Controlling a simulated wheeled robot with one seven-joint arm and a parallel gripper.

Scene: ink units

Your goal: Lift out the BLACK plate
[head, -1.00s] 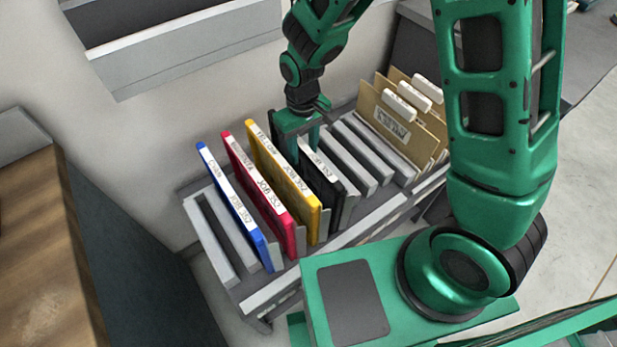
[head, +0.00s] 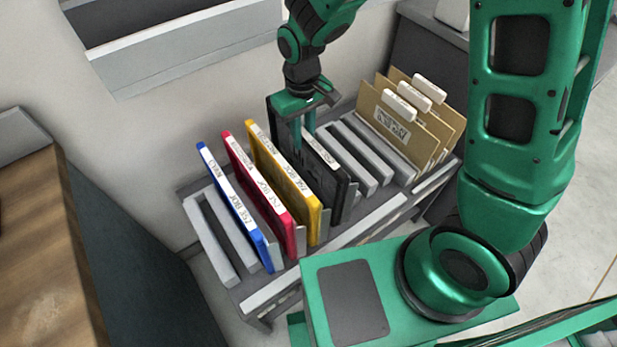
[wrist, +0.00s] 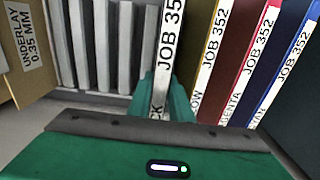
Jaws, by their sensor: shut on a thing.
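The black plate (head: 334,188) has a white label strip along its top edge. It stands in the rack to the right of the yellow plate and is raised at its far end, so it looks tilted. My gripper (head: 309,135) is shut on its upper edge from above. In the wrist view the black plate's label (wrist: 167,62) runs between the green fingers (wrist: 165,98). The plate's lower edge is hidden in the rack.
Yellow (head: 284,180), magenta (head: 262,192) and blue (head: 236,210) plates stand close on the left. Grey empty slots (head: 362,155) lie to the right, then tan folders (head: 400,125) with white tabs. The rack (head: 350,232) stands against a wall.

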